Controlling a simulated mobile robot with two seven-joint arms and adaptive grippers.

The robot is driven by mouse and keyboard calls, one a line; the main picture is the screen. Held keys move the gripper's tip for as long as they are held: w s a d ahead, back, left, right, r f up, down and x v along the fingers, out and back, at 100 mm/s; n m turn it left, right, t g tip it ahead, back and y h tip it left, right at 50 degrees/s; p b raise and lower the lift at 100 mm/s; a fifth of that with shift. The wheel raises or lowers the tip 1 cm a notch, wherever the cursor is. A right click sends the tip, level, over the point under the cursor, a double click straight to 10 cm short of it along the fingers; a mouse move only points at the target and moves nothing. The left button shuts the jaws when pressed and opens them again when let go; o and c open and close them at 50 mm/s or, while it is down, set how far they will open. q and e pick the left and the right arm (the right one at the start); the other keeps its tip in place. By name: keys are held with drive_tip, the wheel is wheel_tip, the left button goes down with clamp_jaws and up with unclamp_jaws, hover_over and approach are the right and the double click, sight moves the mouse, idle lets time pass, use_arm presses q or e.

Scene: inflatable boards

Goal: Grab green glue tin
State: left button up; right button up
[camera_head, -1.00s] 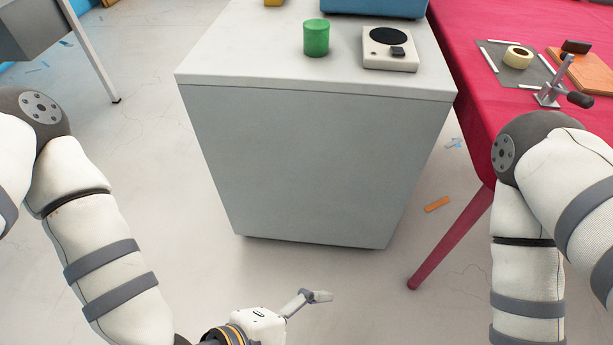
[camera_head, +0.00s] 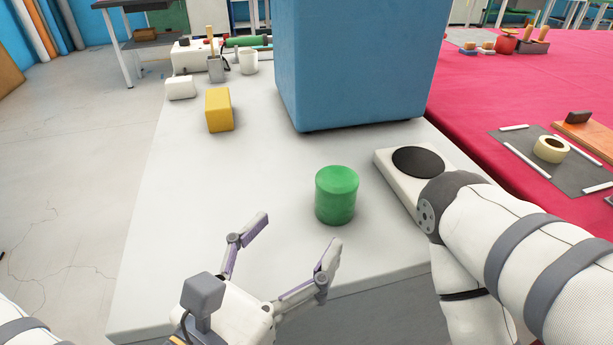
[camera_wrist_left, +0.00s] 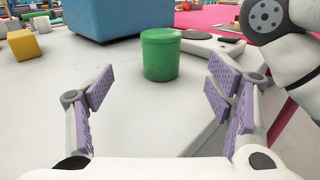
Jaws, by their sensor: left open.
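The green glue tin (camera_head: 336,195) stands upright on the white cabinet top (camera_head: 190,240), near its front edge. It also shows in the left wrist view (camera_wrist_left: 160,55), between and beyond the purple-padded fingers. My left gripper (camera_head: 293,238) is open and empty, in front of the tin and to its left in the head view. Its fingers point towards the tin without touching it; the same gripper (camera_wrist_left: 161,95) frames the tin in the wrist view. My right gripper is out of view; only my right arm shows.
A white scale (camera_head: 400,178) with a black disc sits right of the tin, close to my right arm. A large blue box (camera_head: 360,65) stands behind. A yellow block (camera_head: 219,110) and cups are at the back left. A red-covered table (camera_head: 480,100) adjoins on the right.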

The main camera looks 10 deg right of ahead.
sight(337, 185)
use_arm(q)
drive_tip(key=x, duration=1.2)
drive_tip(key=shift+s+d, duration=0.1)
drive_tip(key=shift+d, duration=0.05)
drive_tip(key=c, duration=1.7)
drive_tip(key=shift+o, duration=0.2)
drive_tip(key=shift+r, duration=0.1)
